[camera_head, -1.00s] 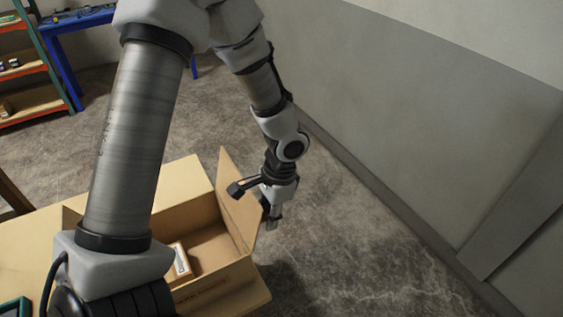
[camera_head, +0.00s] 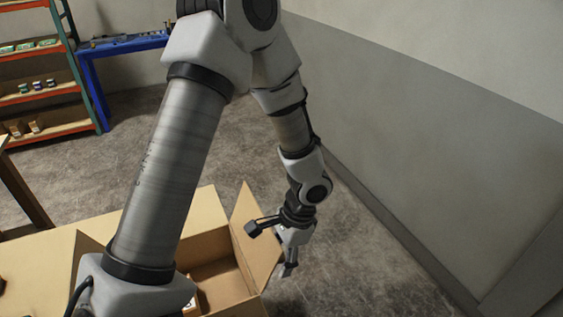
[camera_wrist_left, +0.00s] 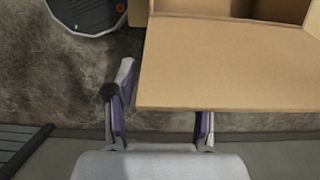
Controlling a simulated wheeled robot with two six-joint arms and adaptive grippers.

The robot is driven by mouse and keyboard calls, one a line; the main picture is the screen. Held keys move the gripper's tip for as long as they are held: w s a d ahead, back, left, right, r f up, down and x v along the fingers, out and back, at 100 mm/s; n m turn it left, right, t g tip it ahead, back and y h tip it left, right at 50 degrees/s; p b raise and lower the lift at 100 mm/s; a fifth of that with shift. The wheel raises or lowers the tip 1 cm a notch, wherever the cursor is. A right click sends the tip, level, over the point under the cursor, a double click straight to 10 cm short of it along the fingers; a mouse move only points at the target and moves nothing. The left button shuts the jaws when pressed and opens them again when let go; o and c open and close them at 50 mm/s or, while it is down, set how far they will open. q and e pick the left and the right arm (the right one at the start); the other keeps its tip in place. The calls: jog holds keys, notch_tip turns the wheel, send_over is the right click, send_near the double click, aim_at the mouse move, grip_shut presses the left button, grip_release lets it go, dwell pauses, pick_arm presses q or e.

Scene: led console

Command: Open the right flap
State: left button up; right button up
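An open brown cardboard box (camera_head: 213,244) stands in the head view. Its right flap (camera_head: 256,240) is raised and leans outward to the right. My left gripper (camera_head: 289,268) is just outside that flap, pointing down. In the left wrist view the flap (camera_wrist_left: 225,66) is a broad tan panel that hides part of one finger. The left gripper (camera_wrist_left: 160,98) has its fingers apart there, with nothing seen clamped between them. Whether the fingers touch the flap I cannot tell. My right gripper is not in view.
A small item (camera_head: 191,303) is inside the box, partly hidden by my arm. A grey wall (camera_head: 430,130) is on the right, with bare floor between. Shelves (camera_head: 45,85) and a blue table (camera_head: 125,45) stand far left.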

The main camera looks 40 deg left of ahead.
pick_arm(q)
jog(key=v, duration=1.2)
